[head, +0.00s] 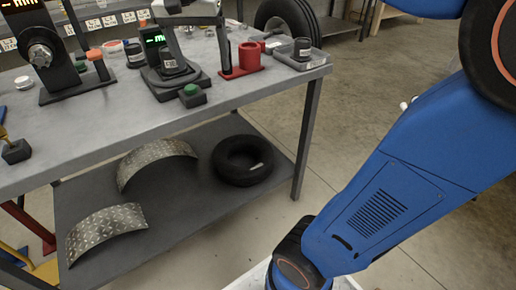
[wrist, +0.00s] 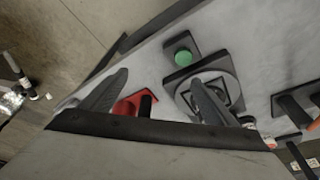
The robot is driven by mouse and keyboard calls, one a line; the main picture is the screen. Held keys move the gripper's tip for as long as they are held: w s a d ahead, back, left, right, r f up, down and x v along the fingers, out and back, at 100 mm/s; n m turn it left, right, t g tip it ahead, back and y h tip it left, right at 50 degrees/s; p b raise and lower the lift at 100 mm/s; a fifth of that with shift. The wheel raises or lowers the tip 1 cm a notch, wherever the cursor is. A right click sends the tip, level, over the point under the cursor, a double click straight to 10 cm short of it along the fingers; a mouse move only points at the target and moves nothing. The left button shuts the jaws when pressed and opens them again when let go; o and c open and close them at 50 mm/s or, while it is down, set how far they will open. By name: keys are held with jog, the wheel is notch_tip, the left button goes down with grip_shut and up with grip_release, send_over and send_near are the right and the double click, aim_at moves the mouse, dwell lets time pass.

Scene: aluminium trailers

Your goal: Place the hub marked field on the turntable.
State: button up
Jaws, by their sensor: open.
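A black-based station with a round grey plate, which looks like the turntable (head: 172,82), stands on the bench beside a green button; it also shows in the wrist view (wrist: 190,85). A dark labelled cylinder (head: 169,60) appears at this station. Other dark labelled cylinders, possibly hubs, stand left of it (head: 134,54) and in a grey tray (head: 302,48). Their labels are too small to read, so I cannot tell which is marked field. My gripper (wrist: 157,95) is open above the bench, its fingers apart with nothing seen held. It is outside the head view.
The green button (head: 191,90), a red holder (head: 243,62) and the grey tray (head: 316,58) share the bench. A black spindle stand (head: 62,80) is at the left. Curved tread plates (head: 105,228) and a tyre (head: 242,160) lie on the lower shelf. The front bench strip is mostly clear.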

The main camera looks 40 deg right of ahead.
jog(key=s+d+f+n+t+y, duration=0.2)
jog(key=s+f+n, duration=0.6)
jog(key=s+f, duration=1.1)
jog(key=shift+d+f+t, duration=0.3)
jog(key=shift+d+f, duration=0.25)
jog(key=shift+d, duration=0.15)
